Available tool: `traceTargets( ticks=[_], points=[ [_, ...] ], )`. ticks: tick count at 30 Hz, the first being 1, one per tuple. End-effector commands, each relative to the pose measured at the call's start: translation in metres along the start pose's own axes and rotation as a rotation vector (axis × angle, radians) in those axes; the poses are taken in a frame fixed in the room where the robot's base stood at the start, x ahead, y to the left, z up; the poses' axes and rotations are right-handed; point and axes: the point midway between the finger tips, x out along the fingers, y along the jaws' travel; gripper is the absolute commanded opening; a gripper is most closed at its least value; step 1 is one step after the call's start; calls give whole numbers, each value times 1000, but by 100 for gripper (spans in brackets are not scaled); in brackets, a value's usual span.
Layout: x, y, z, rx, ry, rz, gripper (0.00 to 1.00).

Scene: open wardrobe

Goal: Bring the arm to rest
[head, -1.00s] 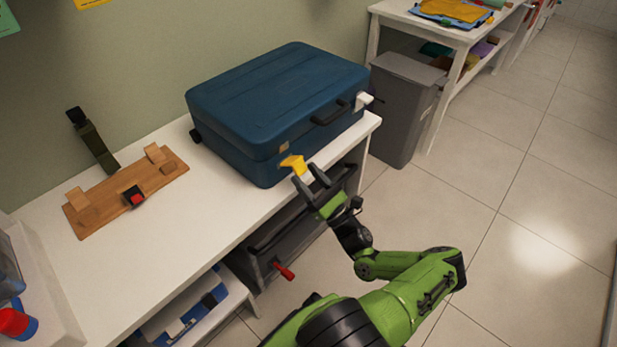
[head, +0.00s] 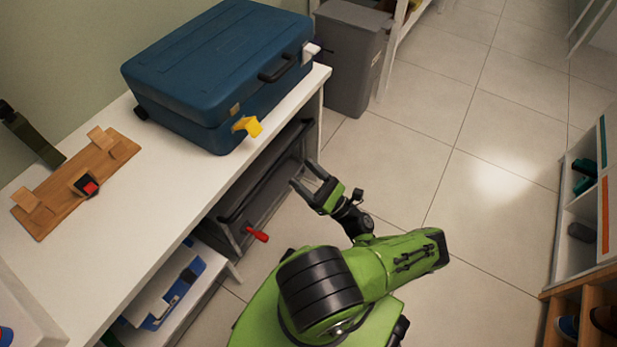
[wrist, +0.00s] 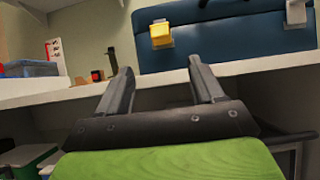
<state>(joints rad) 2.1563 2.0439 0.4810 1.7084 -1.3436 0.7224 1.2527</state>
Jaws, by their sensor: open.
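My gripper (head: 307,179) is open and empty, in the air off the front edge of the white counter. Its two dark fingers (wrist: 163,88) stand apart in the wrist view with nothing between them. My green arm is folded low in front of my body. The closed blue suitcase (head: 222,72) lies on the counter beyond the gripper, apart from it. A yellow latch (head: 247,126) on the suitcase front sticks out; it also shows in the wrist view (wrist: 160,35).
The white counter (head: 135,218) runs along the left with a wooden rack (head: 75,187) on it. Below are a grey open toolbox (head: 262,180) with a red handle and a blue-white case (head: 165,290). A grey bin (head: 350,60) stands behind. Shelves (head: 590,200) stand right; the floor between is clear.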

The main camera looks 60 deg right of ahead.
Motion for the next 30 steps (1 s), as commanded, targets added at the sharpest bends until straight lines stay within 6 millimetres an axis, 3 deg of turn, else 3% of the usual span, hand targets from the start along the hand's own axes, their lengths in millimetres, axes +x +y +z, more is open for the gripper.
traceTargets(
  ticks=[5,23,26,30],
  points=[
    [-12,0,0,0,0,1,67],
    [-10,1,0,0,10,17,67],
    [4,10,-4,-7,83,136,67],
    [38,41,-12,-50,271,483,67]
  ],
)
